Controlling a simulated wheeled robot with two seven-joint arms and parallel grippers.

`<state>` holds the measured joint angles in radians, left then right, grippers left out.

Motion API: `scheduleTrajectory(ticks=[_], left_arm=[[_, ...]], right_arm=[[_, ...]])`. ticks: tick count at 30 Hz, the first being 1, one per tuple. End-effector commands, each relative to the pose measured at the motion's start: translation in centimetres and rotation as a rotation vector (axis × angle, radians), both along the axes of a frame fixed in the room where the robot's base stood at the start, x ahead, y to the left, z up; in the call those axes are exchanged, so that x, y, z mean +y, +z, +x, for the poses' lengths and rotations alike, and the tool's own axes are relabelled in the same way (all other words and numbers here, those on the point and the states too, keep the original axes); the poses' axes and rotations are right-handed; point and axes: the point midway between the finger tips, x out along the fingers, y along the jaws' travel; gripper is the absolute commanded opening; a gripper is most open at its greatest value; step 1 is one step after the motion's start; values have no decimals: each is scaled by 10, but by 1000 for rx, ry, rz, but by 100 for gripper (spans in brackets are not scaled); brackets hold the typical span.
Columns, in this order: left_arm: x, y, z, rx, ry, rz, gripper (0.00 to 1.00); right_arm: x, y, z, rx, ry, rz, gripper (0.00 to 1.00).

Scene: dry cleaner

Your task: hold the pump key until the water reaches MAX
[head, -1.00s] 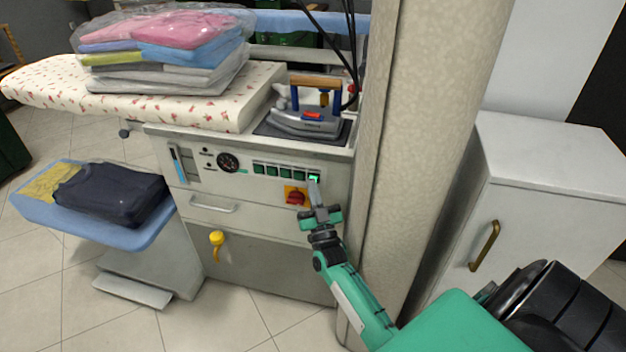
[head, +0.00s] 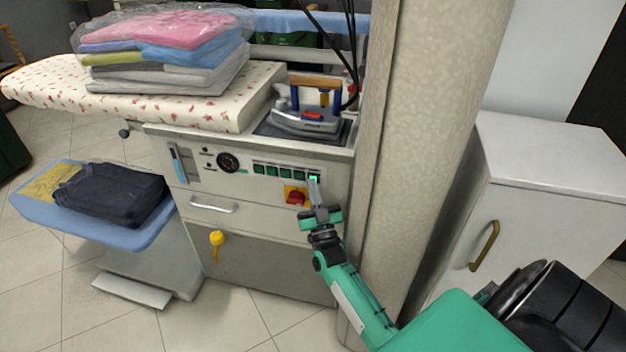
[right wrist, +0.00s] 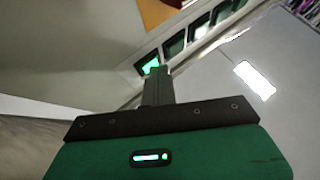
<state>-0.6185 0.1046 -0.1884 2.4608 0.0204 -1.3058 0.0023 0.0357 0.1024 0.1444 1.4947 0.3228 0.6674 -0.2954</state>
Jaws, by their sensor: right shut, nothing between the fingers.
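The row of dark green keys (head: 271,170) sits on the front panel of the ironing station. The key at its right end (head: 314,178) glows bright green; it also shows lit in the right wrist view (right wrist: 151,65). My right gripper (head: 315,186) is shut, with its fingertips at this lit key, seemingly touching it. The water gauge (head: 177,163) is a narrow upright window with blue in it at the panel's left. Its MAX mark is too small to read. My left gripper is not in view.
A red knob on a yellow plate (head: 296,196) is just below the keys. A dial (head: 228,162) sits left of them. An iron (head: 306,112) stands above on the top. A thick beige column (head: 425,130) rises close to the right of my gripper.

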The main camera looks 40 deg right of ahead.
Motion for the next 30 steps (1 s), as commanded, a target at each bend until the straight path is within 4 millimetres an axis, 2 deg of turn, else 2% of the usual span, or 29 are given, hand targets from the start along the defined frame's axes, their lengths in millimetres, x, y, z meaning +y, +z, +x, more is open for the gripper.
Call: scheduleTrajectory(ticks=[23, 30], left_arm=[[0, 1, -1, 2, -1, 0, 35], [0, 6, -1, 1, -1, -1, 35]], right_arm=[[0, 0, 0, 0, 0, 0, 0], [8, 1, -7, 2, 0, 1, 0]])
